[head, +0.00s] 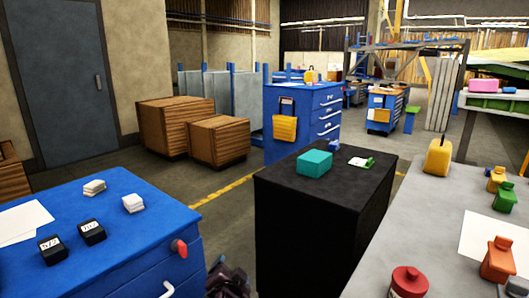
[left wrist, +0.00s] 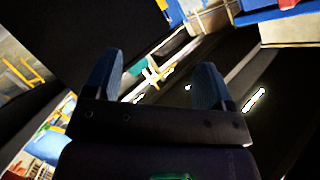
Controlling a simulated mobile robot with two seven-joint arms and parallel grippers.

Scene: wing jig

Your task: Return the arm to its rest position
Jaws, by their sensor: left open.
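My left gripper (left wrist: 155,78) is open in the left wrist view, its two blue-grey fingers wide apart with nothing held between them. In the head view a small dark part of it (head: 228,280) shows low at the bottom edge, in the gap between the blue cabinet and the black cabinet. It appears apart from both. Most of my left arm is out of view below. My right gripper is in neither view.
A blue cabinet (head: 150,220) with a red knob (head: 179,247) stands left of the gripper. A black cabinet (head: 320,210) bearing a teal box (head: 315,163) stands right. A grey table (head: 430,210) with bottles is further right. Open floor (head: 185,185) lies beyond.

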